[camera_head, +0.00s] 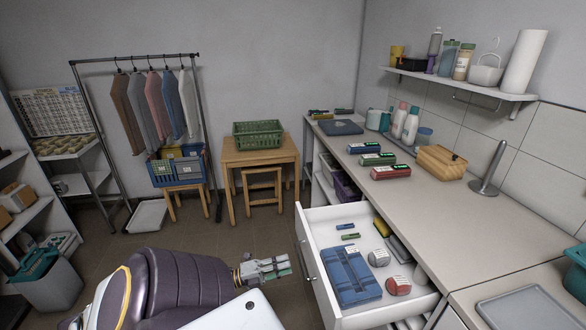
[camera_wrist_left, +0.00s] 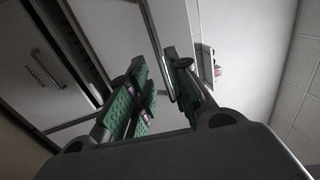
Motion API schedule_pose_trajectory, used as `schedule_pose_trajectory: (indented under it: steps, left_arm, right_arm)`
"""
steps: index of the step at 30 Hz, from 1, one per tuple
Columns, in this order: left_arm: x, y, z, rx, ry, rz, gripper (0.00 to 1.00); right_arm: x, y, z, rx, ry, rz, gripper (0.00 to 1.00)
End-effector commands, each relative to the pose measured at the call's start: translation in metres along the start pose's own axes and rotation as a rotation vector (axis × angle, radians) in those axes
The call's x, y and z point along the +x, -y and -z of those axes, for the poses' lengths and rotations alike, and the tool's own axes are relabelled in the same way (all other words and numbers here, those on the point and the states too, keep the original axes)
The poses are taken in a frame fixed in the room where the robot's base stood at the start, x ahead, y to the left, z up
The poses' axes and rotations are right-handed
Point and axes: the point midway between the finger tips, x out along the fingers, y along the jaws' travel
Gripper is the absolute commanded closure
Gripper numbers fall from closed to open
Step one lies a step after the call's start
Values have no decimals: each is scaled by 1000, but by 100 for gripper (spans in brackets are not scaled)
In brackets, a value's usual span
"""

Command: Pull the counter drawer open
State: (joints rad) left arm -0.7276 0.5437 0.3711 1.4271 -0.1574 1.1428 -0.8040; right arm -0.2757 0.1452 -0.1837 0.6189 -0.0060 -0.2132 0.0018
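The counter drawer (camera_head: 345,208) stands pulled out from under the counter on the right in the head view, with its contents showing. Its bar handle (camera_head: 305,259) is on the front panel, facing left. My left gripper (camera_head: 288,265) is just left of that front panel, pointing at it. In the left wrist view its two green-padded fingers (camera_wrist_left: 160,75) are apart, with a gap between them. A pale bar, seemingly the handle, shows near the right finger there; contact is not clear. In the head view the gripper looks slightly off the handle. My right gripper is out of view.
The drawer holds a blue tray (camera_head: 352,276), small boxes and round tins (camera_head: 398,286). A wooden table (camera_head: 235,157) with a green basket stands behind. Floor left of the drawer is partly clear.

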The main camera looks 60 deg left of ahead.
Motion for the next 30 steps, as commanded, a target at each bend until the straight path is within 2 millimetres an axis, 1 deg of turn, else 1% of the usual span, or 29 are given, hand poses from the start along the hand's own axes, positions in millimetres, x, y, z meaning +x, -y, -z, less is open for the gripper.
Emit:
schedule_pose_trajectory:
  steps: [1,6,12,17,30]
  left_arm:
    - [-9,-1,0,-1,2,-3,81]
    - [-33,-1,0,-1,2,-2,81]
    - [-51,-1,0,-1,1,-1,81]
    - [-56,-1,0,-1,1,-1,81]
    - [-56,0,0,-1,0,-1,81]
  right_arm:
    - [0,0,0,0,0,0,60]
    - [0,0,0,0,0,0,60]
    - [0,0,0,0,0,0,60]
    - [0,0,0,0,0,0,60]
    - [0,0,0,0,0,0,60]
